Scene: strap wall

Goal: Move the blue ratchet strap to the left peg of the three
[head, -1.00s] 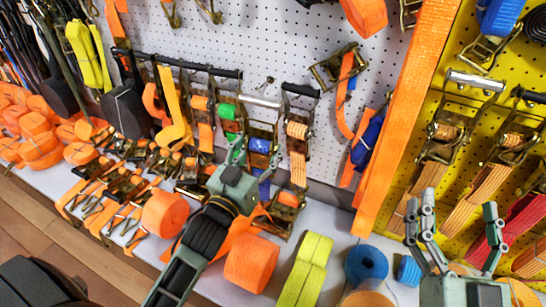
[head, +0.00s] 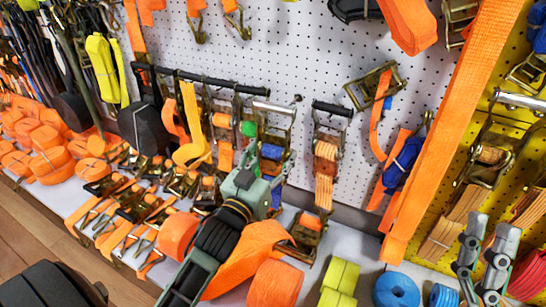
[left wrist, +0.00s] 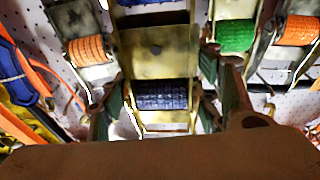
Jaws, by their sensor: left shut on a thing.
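The blue ratchet strap (head: 272,152) hangs upright against the white pegboard, its metal frame beside a ratchet with a green strap (head: 248,129). My left gripper (head: 256,172) is at its lower part, shut on it. In the left wrist view, the blue strap's ratchet (left wrist: 160,95) sits between the two green fingers, dark blue webbing in its spool. The green strap (left wrist: 236,36) is close beside one finger. A bare peg tip (head: 297,98) shows right of the blue strap's handle. The gripper hides part of the strap's lower end. My right gripper (head: 490,235) is empty, fingers apart, at the lower right.
An orange-webbed ratchet (head: 325,150) hangs to the right of the blue one. A wide orange strap (head: 455,120) runs down the board. The shelf below holds orange rolls (head: 275,284), a yellow roll (head: 340,278) and a blue roll (head: 396,290).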

